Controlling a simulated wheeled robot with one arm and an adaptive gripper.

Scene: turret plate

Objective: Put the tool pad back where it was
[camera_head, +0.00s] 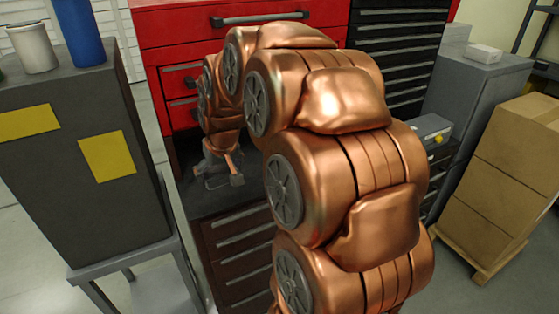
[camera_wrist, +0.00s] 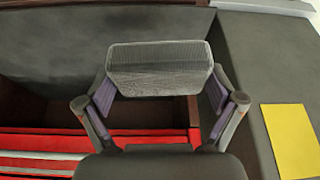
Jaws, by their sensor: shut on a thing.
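A grey block with a finely ribbed face, which looks like the tool pad (camera_wrist: 160,62), sits between the fingers of my gripper (camera_wrist: 160,90) in the wrist view. The fingers, with purple inner pads, press on its two sides. The gripper is shut on it. In the head view my gripper (camera_head: 220,170) is small, at the end of my copper arm, over the dark worktop of the tool chest (camera_head: 235,235). I cannot make out the pad clearly there. Whether the pad touches anything behind it cannot be told.
A red drawer cabinet (camera_head: 170,30) stands behind the worktop. A tall dark grey box (camera_head: 60,140) with yellow labels stands at the left; its yellow label (camera_wrist: 290,140) shows in the wrist view. Cardboard boxes (camera_head: 510,170) and a grey cabinet (camera_head: 480,85) are at the right.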

